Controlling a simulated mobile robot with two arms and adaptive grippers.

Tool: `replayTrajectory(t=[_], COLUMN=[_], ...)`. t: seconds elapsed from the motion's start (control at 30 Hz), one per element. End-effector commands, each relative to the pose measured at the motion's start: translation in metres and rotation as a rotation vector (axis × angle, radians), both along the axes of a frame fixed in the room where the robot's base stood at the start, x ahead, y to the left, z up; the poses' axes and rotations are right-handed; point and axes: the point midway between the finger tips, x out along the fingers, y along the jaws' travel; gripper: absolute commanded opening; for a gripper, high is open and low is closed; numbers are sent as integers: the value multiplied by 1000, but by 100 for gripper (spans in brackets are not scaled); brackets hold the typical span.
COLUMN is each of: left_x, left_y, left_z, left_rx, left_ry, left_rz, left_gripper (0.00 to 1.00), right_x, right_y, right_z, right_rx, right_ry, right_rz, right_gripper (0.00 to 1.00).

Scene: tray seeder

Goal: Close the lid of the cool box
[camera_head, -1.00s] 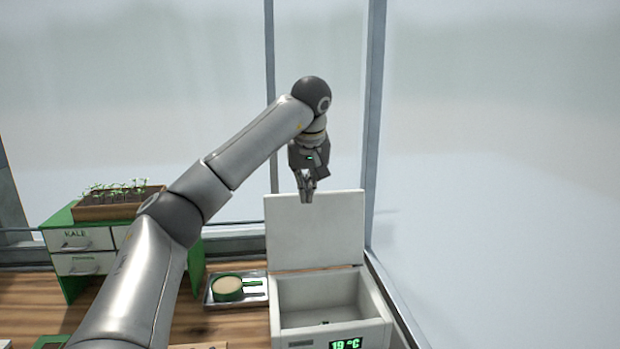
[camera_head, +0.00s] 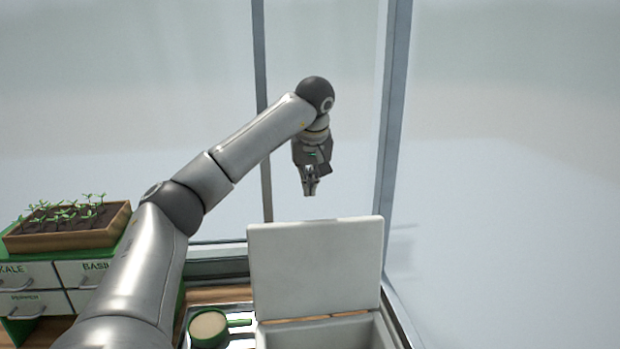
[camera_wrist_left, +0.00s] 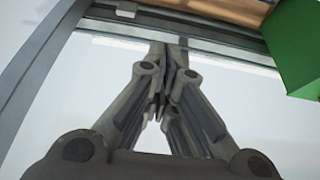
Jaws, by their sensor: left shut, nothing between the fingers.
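The white cool box (camera_head: 318,336) stands at the bottom of the head view, its front cut off by the frame edge. Its lid (camera_head: 315,270) stands up open along the back edge. My left gripper (camera_head: 311,191) hangs fingers-down above the lid's top edge and apart from it in the picture. Its fingers are shut and empty. In the left wrist view the shut fingertips (camera_wrist_left: 174,50) meet in front of a pale surface, with no lid visible between them. My right gripper is not in view.
A metal tray (camera_head: 240,342) with a green-rimmed round sieve (camera_head: 208,328) lies left of the box. A drawer cabinet (camera_head: 40,276) carries a wooden seedling tray (camera_head: 80,238) at the left. Window posts (camera_head: 393,130) rise behind.

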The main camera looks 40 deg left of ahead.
Motion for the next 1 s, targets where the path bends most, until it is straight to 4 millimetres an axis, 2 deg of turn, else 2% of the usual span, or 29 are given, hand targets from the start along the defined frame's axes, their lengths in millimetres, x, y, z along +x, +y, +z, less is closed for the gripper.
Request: replayTrajectory(t=[0.17, 0.3, 0.53, 0.73, 1.0], left_x=[9, 16, -1, -8, -10], left_y=[13, 22, 0, -9, -11], left_z=[-36, -64, -61, -64, -64], left_rx=[0, 0, 2, 1, 0], left_ry=[6, 7, 0, 1, 0], left_rz=[2, 3, -1, 0, 2], left_gripper=[0, 0, 0, 0, 0], right_x=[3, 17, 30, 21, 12], right_y=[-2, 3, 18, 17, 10], right_z=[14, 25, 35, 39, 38], right_rx=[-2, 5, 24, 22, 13], right_ry=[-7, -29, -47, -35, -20], right_rz=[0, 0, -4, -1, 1], right_gripper=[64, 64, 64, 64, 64])
